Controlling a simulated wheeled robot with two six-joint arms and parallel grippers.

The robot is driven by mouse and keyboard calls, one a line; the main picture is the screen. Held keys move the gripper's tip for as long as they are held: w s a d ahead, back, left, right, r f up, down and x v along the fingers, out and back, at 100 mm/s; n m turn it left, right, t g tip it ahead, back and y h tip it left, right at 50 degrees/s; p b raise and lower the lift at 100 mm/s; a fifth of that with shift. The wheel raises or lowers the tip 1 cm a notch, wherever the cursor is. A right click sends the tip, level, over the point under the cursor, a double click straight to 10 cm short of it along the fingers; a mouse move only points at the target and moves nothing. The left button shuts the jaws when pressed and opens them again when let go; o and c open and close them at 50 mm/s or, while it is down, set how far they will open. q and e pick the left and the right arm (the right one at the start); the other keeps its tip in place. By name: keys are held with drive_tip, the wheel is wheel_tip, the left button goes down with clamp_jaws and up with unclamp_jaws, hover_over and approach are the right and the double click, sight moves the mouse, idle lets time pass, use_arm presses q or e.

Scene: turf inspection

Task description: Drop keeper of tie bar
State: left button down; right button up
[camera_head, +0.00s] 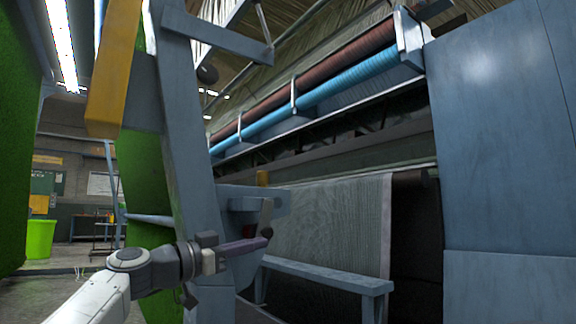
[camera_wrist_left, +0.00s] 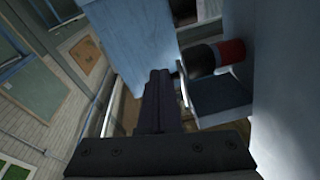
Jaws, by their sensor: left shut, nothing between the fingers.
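A short grey lever (camera_head: 266,214), which looks like the keeper, hangs down at the front of a blue-grey bracket (camera_head: 245,199) on the machine's upright. Its lower end is dark reddish. My left gripper (camera_head: 260,242) is shut and empty, its tips close to that lower end; I cannot tell whether they touch. In the left wrist view my shut fingers (camera_wrist_left: 158,82) point at a gap beside a blue-grey plate (camera_wrist_left: 215,96). A black and red round grip (camera_wrist_left: 213,58) lies just right of the fingertips. Which part is the tie bar is unclear. My right gripper is out of view.
A leaning blue-grey upright (camera_head: 185,125) stands just behind my left arm. A low blue-grey rail (camera_head: 325,277) runs before the grey fabric (camera_head: 335,220). A large blue panel (camera_head: 495,140) fills the right. A green bin (camera_head: 40,238) stands far left, by open floor.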

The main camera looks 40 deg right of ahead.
use_arm(q)
drive_tip(key=d, duration=0.1)
drive_tip(key=d+f+h+b, duration=0.1)
drive_tip(key=shift+s+d+f, duration=0.1)
drive_tip(key=shift+d+f, duration=0.05)
drive_tip(key=shift+d, duration=0.25)
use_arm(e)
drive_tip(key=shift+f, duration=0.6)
use_arm(q)
drive_tip(key=shift+h, duration=0.3)
